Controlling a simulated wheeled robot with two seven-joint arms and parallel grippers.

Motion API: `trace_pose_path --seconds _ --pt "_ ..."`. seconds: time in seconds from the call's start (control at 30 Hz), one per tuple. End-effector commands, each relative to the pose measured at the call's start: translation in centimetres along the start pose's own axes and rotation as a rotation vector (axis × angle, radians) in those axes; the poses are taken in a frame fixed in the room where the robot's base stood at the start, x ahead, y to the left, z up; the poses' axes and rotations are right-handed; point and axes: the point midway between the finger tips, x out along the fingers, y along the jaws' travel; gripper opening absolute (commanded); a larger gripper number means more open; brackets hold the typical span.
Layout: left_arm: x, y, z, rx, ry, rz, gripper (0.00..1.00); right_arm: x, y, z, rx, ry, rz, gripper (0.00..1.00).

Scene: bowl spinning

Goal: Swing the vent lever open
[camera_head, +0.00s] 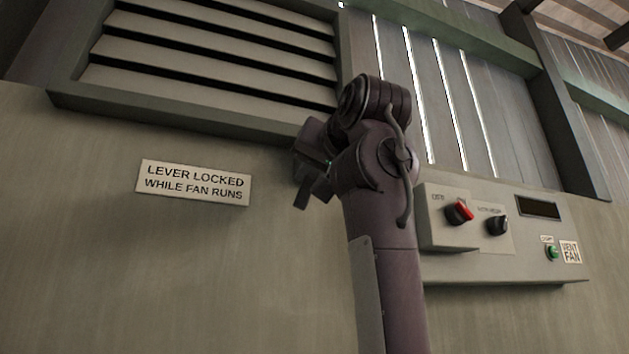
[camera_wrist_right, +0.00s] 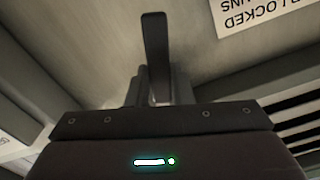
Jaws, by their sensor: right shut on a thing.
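The vent lever is a dark flat bar that stands between the fingers of my right gripper (camera_wrist_right: 157,90) in the right wrist view (camera_wrist_right: 155,45). The fingers are shut on it, and its free end sticks out past them. In the head view my right gripper (camera_head: 310,172) is at the wall just below the vent's lower right corner, partly hidden by my own wrist. A short dark end (camera_head: 301,196) hangs down there, apparently the lever. The slatted vent (camera_head: 210,52) is above, with dark gaps between its slats. My left gripper is not in view.
A sign (camera_head: 194,183) reading "LEVER LOCKED WHILE FAN RUNS" is on the wall to the left.

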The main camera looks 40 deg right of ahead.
Motion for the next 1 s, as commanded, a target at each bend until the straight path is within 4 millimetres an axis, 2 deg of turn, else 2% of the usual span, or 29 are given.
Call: trace_pose_path --seconds 0.03,0.47,1.0 --pt "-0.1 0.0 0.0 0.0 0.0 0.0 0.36 0.5 -0.3 0.5 0.042 -0.015 0.006 0.0" --pt "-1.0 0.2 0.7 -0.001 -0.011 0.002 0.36 0.4 -2.9 -0.1 0.452 -0.018 0.01 0.0" --pt "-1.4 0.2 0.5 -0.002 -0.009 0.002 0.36 0.3 -5.3 -2.3 0.948 -0.011 0.009 0.0"
